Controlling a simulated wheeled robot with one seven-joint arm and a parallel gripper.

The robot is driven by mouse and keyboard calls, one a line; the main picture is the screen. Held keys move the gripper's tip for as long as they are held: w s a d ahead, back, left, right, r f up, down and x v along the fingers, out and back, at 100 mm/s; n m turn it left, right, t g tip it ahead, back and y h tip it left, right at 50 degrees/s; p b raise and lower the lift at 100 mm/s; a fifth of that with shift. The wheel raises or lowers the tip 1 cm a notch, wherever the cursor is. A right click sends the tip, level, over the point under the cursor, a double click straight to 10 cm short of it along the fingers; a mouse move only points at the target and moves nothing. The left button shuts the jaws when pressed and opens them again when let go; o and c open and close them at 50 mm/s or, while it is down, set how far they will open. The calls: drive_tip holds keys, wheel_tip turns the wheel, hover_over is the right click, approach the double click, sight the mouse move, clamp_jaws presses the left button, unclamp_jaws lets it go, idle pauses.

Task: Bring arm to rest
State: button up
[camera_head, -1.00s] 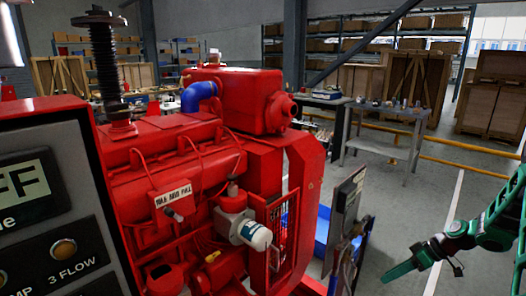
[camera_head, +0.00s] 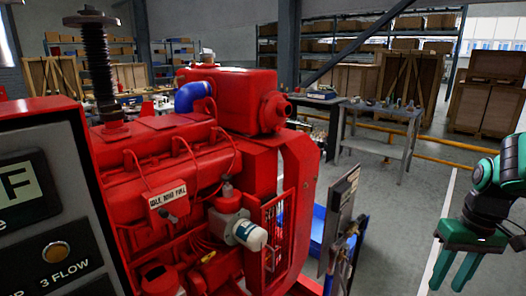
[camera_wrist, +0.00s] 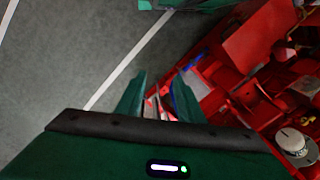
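My gripper (camera_head: 448,284) is green and hangs at the lower right of the head view, with its fingers pointing down. The two fingers stand apart with nothing between them. My arm comes in from the right edge of the head view and is bent.
A grey control panel (camera_head: 85,200) stands close at the left. An upright panel (camera_head: 340,215) and a blue tray (camera_head: 318,232) are right of the engine. A grey workbench (camera_head: 385,110) stands behind.

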drive_tip(key=s+a+r+m, duration=0.2)
drive_tip(key=s+m, duration=0.3)
drive_tip(key=s, duration=0.8)
drive_tip(key=shift+r+h, duration=0.4)
drive_tip(key=shift+r, duration=0.15)
